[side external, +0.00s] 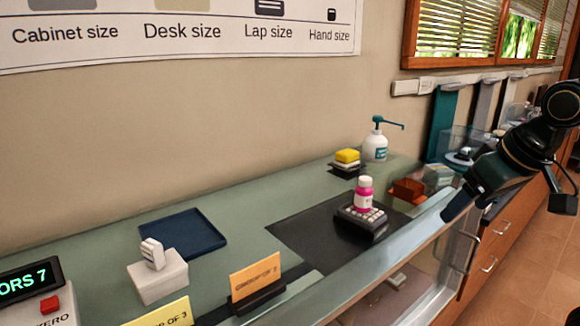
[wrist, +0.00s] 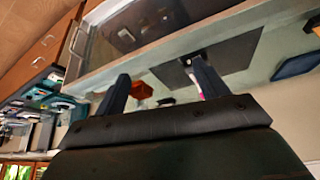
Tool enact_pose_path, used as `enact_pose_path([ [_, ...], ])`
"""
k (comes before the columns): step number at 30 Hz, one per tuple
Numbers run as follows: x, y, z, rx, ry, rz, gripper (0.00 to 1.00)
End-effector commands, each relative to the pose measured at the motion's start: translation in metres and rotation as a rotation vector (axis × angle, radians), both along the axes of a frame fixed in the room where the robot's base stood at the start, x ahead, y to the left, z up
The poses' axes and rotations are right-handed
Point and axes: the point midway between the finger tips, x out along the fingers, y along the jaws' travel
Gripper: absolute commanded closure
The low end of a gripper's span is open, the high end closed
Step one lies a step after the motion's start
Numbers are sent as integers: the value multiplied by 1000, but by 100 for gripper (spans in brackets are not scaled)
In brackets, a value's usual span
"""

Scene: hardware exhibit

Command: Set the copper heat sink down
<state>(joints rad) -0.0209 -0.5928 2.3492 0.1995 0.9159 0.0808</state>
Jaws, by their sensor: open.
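The copper heat sink (side external: 408,189) is a small reddish-brown block resting on the counter, near the right corner of the dark mat (side external: 300,232). In the wrist view the heat sink (wrist: 141,90) shows beyond my fingers, near the left one, and is not held. My gripper (side external: 458,206) is at the right, near the counter's front edge and apart from the heat sink. In the wrist view its two fingers (wrist: 161,80) are spread with nothing clamped between them.
A pink bottle (side external: 363,194) stands on a dark keyed device (side external: 360,222) on the mat. A yellow-topped stack (side external: 347,157) and pump bottle (side external: 376,147) stand behind. A blue tray (side external: 182,234) and white block (side external: 158,277) lie left. A clear box (side external: 465,145) stands right.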

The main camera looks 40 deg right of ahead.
Motion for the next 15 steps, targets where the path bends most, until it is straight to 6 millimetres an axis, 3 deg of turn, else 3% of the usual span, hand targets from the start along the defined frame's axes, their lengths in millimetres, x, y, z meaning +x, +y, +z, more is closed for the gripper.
enact_pose_path([
  [6,-33,24,-22,-2,-15,191,27],
  [15,-41,32,-29,-2,-17,250,27],
])
